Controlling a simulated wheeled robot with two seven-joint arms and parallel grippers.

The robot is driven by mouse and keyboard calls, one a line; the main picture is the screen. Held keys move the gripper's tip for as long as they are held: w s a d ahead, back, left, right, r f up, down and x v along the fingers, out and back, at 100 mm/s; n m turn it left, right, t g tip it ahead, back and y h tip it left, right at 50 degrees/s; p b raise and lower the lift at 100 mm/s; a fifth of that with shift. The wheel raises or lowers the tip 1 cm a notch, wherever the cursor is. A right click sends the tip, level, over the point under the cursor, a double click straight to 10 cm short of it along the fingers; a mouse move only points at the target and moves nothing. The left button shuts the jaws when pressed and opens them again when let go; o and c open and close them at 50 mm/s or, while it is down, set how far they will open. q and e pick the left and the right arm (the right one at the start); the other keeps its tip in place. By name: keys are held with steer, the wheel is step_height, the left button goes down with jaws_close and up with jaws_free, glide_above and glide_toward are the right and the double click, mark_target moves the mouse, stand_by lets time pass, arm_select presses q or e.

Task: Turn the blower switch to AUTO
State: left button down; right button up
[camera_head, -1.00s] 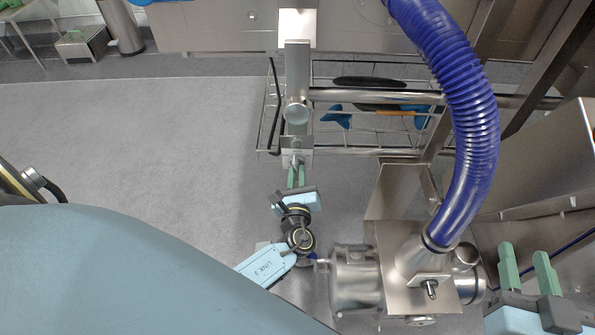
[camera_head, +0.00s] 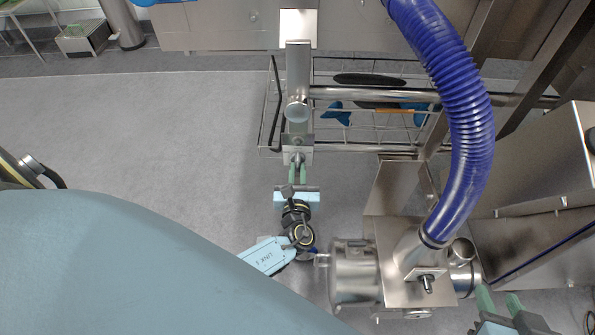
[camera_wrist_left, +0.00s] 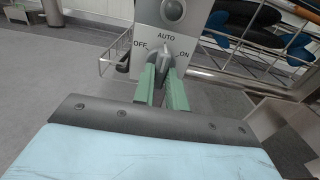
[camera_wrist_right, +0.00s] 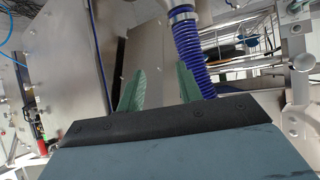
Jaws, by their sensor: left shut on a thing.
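The blower switch knob (camera_wrist_left: 163,52) sits on a grey metal plate (camera_wrist_left: 150,14) marked OFF, AUTO and ON. In the left wrist view its tip appears to point up toward the AUTO label (camera_wrist_left: 166,36), with OFF to the left and ON to the right. My left gripper (camera_head: 297,172) is shut on the knob, its green fingers (camera_wrist_left: 163,85) on either side of it. The fingers hide part of the knob. My right gripper (camera_head: 499,299) is at the lower right of the head view. Its fingers stand apart and empty in the right wrist view (camera_wrist_right: 158,92).
A blue ribbed hose (camera_head: 470,120) curves down to a steel blower housing (camera_head: 355,270) right of my left gripper. A wire basket (camera_head: 270,125) hangs behind the switch post. A steel cabinet (camera_head: 540,180) stands near my right gripper. Open floor (camera_head: 140,130) lies on the left.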

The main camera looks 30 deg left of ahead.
arm_select(q)
steer(key=c, duration=1.4)
jaws_free()
steer(key=shift+c, duration=0.2)
